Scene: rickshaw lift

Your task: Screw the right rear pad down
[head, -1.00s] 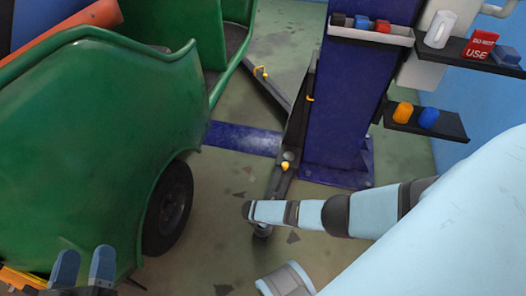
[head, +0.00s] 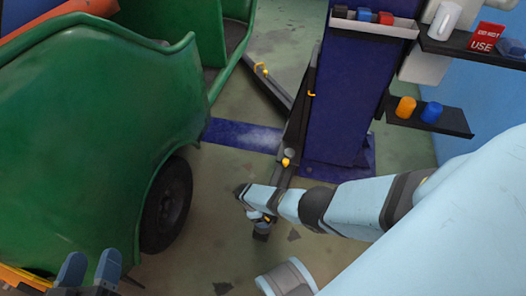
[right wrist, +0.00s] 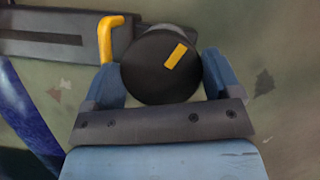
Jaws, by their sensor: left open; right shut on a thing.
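The right rear pad (right wrist: 160,66) is a round black disc with a yellow mark, at the end of the lift's dark arm. In the right wrist view it sits between the two blue fingers of my right gripper (right wrist: 162,82), which is shut on it. In the head view my right gripper (head: 262,218) reaches down at the arm's near end, and the pad (head: 261,236) is mostly hidden below it. My left gripper (head: 89,268) is open and empty at the lower left, in front of the green rickshaw.
The green rickshaw (head: 90,140) with its black wheel (head: 167,205) stands to the left. A yellow pin (right wrist: 106,38) is close beside the pad. The blue lift post (head: 345,100) and shelves (head: 430,118) stand to the right. Floor between wheel and pad is clear.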

